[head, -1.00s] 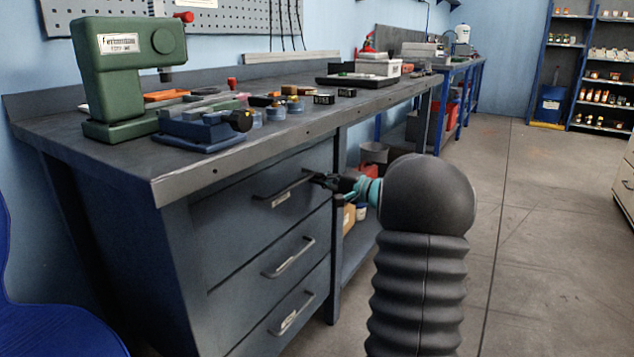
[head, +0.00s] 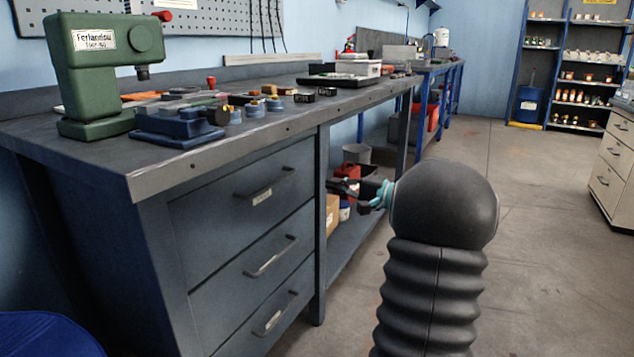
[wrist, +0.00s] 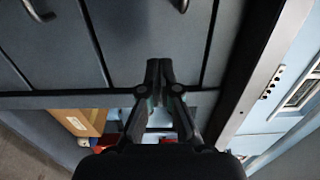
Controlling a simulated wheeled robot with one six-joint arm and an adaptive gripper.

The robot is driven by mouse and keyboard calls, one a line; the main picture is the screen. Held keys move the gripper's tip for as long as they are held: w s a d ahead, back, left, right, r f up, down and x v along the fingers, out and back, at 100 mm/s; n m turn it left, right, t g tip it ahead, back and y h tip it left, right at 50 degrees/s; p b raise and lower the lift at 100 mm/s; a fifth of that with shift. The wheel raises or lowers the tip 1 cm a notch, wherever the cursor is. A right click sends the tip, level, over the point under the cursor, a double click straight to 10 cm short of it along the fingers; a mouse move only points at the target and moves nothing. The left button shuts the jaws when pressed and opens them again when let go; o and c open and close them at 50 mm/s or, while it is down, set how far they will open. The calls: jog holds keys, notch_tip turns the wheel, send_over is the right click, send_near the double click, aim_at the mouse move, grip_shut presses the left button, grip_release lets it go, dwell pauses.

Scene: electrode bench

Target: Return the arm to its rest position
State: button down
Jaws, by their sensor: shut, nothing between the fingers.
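My gripper (head: 338,186) is in front of the workbench, at about the height of the top drawer (head: 245,190) and to the right of its handle. It is apart from that handle. In the wrist view, my gripper (wrist: 159,66) has its two dark fingers together at the tips, with nothing between them. The dark sphere and ribbed column in the head view are parts of my arm. The top drawer appears closed, in line with the drawers below it.
The bench top (head: 195,152) holds a green press (head: 108,80), a blue vise (head: 180,125) and small parts. A cardboard box (head: 332,214) and a grey bucket (head: 357,153) are in the open shelf space behind my gripper. The floor (head: 540,240) at right is clear.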

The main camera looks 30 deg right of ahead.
jog(key=v, duration=0.3)
jog(key=shift+s, duration=0.2)
notch_tip(320, 180, down, 10)
jog(key=s+a+m+g+h, duration=0.1)
jog(key=s+a+m+g, duration=0.1)
jog(key=s+g, duration=0.15)
jog(key=s+a+f+n+g+h+p, duration=0.1)
jog(key=s+a+f+g, duration=0.1)
jog(key=s+a+g, duration=0.3)
jog(key=s+a+f+n+g+h+p, duration=0.1)
jog(key=s+a+f+n+g, duration=0.15)
jog(key=a, duration=0.45)
jog(key=s+a+r+n+h+p, duration=0.2)
jog(key=s+a+r+n, duration=0.3)
jog(key=a, duration=0.5)
jog(key=s+a+r+n+h+p, duration=0.3)
jog(key=s+a+r+n, duration=0.3)
jog(key=s+a, duration=0.3)
jog(key=shift+s+a+r+t+p, duration=0.3)
jog(key=shift+a+r+p, duration=0.05)
jog(key=shift+a+r, duration=0.35)
